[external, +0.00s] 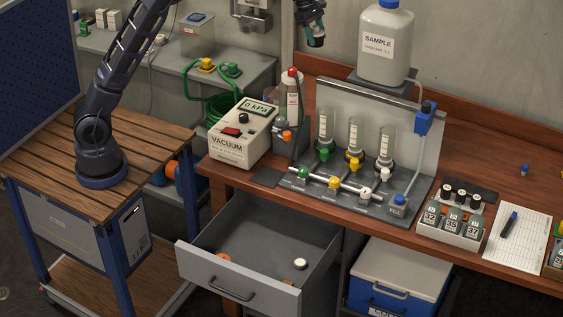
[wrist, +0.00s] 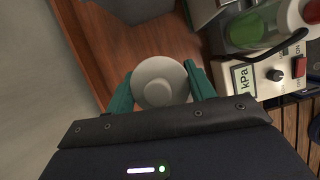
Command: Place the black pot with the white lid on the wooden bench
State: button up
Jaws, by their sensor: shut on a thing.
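My gripper (wrist: 160,88) is shut on a round thing with a white lid (wrist: 157,72), seen from above between the teal fingers in the wrist view. I take it for the black pot; its body is hidden there. In the external view my gripper (external: 316,40) is at the top, high above the back of the wooden bench (external: 478,170). What it holds is too small and dark to make out there. The bench's brown wood also shows below it in the wrist view (wrist: 105,50).
An open grey drawer (external: 225,285) holds a small white-topped piece (external: 300,263) and orange pieces. The vacuum unit (external: 240,130), tube rack (external: 345,185) and sample jug (external: 385,45) crowd the bench. A bottle box (external: 450,222) and paper (external: 517,238) lie right. Bare wood shows behind them.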

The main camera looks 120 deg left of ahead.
jog(key=s+a+n+y, duration=0.2)
jog(key=s+a+n, duration=0.3)
jog(key=s+a, duration=0.95)
jog(key=shift+m, duration=0.3)
jog(key=f, duration=3.1)
jog(key=shift+w+d, duration=0.1)
jog(key=shift+d, duration=0.3)
jog(key=shift+f, duration=0.15)
jog(key=o, duration=1)
jog(key=v, duration=1.2)
jog(key=shift+a, duration=0.15)
jog(key=shift+w, duration=0.1)
